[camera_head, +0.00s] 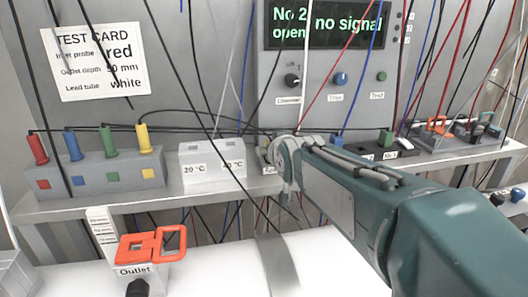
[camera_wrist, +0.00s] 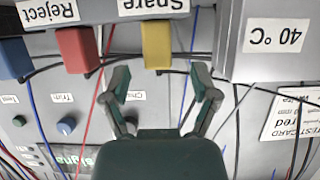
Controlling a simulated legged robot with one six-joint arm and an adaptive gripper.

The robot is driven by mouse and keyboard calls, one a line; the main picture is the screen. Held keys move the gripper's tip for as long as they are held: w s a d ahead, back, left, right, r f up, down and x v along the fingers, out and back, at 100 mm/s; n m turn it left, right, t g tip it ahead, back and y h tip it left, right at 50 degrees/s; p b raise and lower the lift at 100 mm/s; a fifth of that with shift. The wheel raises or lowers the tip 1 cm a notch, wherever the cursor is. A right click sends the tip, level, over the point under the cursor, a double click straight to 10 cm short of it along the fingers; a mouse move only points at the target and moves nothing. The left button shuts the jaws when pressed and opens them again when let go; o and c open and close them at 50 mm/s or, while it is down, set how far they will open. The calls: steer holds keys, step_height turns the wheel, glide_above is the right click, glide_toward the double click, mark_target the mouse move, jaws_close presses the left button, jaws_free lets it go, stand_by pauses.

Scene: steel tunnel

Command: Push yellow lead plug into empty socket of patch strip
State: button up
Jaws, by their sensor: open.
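A yellow block-shaped piece (camera_wrist: 157,45) with a dark cable at its lower end sits beside the "Spare" label in the wrist view. My gripper (camera_wrist: 160,84) is open, with its fingertips to either side of the yellow piece's near end and apart from it. I see nothing between the fingers. In the head view my arm hides the gripper and that spot. A grey strip (camera_head: 108,178) at the left of the shelf holds red, blue, green and yellow plugs (camera_head: 143,138), each above a matching coloured square. I cannot make out an empty socket.
A white block marked 20 °C and 40 °C (camera_head: 212,162) stands between the strip and my arm. A red piece (camera_wrist: 77,50) and a blue piece (camera_wrist: 13,58) stand beside the yellow one. Several hanging cables cross the space. An orange-handled Outlet valve (camera_head: 150,243) is below.

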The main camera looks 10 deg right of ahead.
steer(key=shift+x, duration=1.85)
steer(key=shift+r, duration=0.1)
jaws_close()
